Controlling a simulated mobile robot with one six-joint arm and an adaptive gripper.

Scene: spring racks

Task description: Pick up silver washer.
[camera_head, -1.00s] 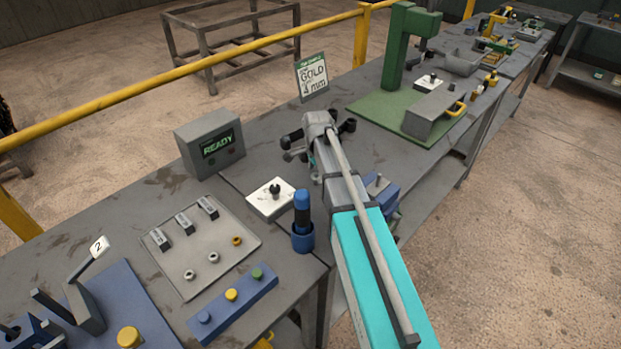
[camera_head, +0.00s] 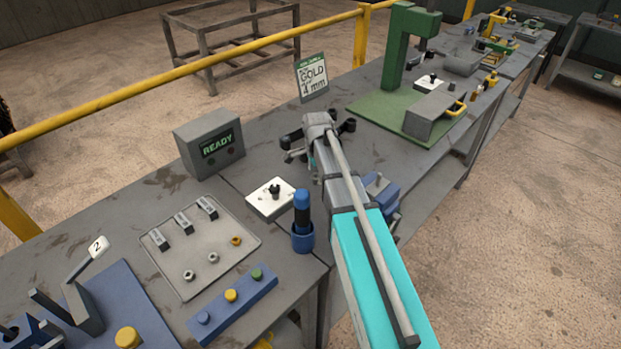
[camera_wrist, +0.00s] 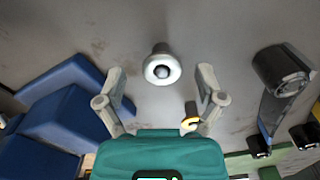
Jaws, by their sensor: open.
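In the wrist view, a pale silver ring (camera_wrist: 158,74) with a grey round centre sits at the top of a short grey post. It looks like the silver washer. My gripper (camera_wrist: 161,80) is open, one finger on each side of the ring, with visible gaps and nothing held. In the head view my gripper (camera_head: 318,140) is over the bench, and my arm hides what lies below it.
A grey tray (camera_head: 176,258) holds silver and gold rings and grey blocks. A white plate (camera_head: 262,204) with a black knob and a blue-black cylinder (camera_head: 302,222) stand left of my arm. The green press (camera_head: 396,50) stands behind. Blue blocks (camera_wrist: 62,112) fill the wrist view's left.

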